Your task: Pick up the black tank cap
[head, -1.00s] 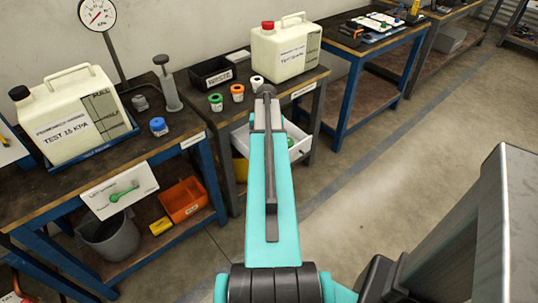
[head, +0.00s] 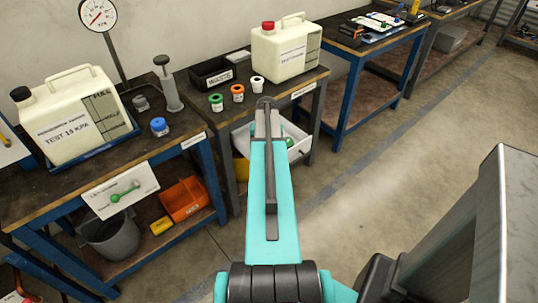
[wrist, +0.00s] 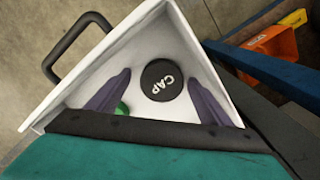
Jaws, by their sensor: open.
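The black tank cap (wrist: 162,80) is a round disc with white "CAP" lettering. It lies in the open white drawer (wrist: 63,87) in the wrist view. My gripper (wrist: 158,68) is open, with one dark finger to the left of the cap and one to the right. Clear space shows between each finger and the cap; I cannot tell the height of the fingertips above the drawer floor. In the head view the drawer (head: 301,152) sticks out under the bench, and my arm hides the cap and the gripper.
A green item (wrist: 122,108) lies in the drawer by the left finger. The drawer walls surround the fingers. An orange bin (wrist: 275,45) stands outside it. On the bench are a white canister with a red lid (head: 283,55) and small green, orange and white pots.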

